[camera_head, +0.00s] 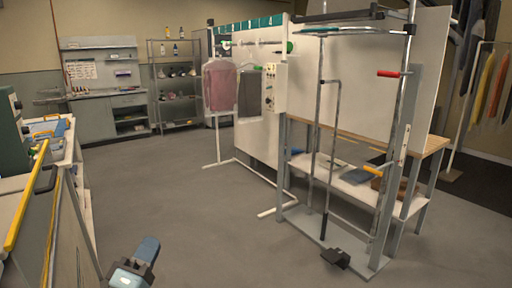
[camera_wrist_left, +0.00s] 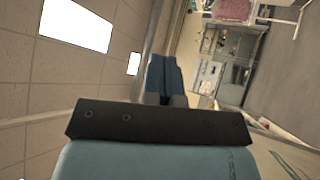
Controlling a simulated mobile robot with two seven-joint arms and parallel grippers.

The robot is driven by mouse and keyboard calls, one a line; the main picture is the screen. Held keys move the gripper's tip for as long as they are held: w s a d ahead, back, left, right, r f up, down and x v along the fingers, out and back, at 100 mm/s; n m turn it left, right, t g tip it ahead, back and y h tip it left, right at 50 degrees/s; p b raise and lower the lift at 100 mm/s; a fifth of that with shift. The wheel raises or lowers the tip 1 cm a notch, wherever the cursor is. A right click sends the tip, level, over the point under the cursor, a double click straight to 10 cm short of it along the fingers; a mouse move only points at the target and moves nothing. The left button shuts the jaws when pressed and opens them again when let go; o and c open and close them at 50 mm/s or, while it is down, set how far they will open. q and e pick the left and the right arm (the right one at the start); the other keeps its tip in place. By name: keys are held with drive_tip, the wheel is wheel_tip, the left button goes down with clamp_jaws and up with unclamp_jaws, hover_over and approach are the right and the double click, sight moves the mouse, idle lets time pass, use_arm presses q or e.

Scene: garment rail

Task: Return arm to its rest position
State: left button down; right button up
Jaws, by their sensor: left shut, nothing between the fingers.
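My left gripper (camera_head: 147,248) shows at the bottom left of the head view, low over the open grey floor, with blue fingers pointing up and away. It is shut and empty, and apart from everything around it. In the left wrist view the blue fingers (camera_wrist_left: 165,72) are together beyond a dark bracket, and the room appears strongly tilted with ceiling lights at the left. My right gripper is in neither view.
A workbench with a yellow edge bar (camera_head: 24,200) stands left of the gripper. A metal frame (camera_head: 385,190) with a table behind it stands right. The middle floor (camera_head: 175,190) is clear.

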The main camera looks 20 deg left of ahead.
use_arm(q)
drive_tip(key=s+d+f+m+g+h, duration=0.25)
drive_tip(key=d+f+m, duration=0.25)
drive_tip(key=f, duration=0.4)
drive_tip(key=s+d+f+m+g+h, duration=0.15)
drive_tip(key=d+f+m+g, duration=0.3)
drive_tip(key=f, duration=0.45)
drive_tip(key=s+d+f+m+g+y+p, duration=0.1)
drive_tip(key=s+d+f+m+g, duration=0.25)
drive_tip(key=s+f, duration=0.25)
drive_tip(key=s+d+f+m+g, duration=0.25)
drive_tip(key=s+f+m, duration=0.2)
drive_tip(key=f, duration=0.25)
use_arm(e)
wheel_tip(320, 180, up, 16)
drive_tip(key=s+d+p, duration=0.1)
drive_tip(key=p, duration=1.9)
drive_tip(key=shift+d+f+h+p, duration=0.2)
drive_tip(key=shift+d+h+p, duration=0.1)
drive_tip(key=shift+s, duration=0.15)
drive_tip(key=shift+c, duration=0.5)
use_arm(q)
wheel_tip(320, 180, up, 16)
drive_tip(key=s+a, duration=0.1)
drive_tip(key=shift+a+t, duration=0.35)
drive_tip(key=shift+t, duration=0.05)
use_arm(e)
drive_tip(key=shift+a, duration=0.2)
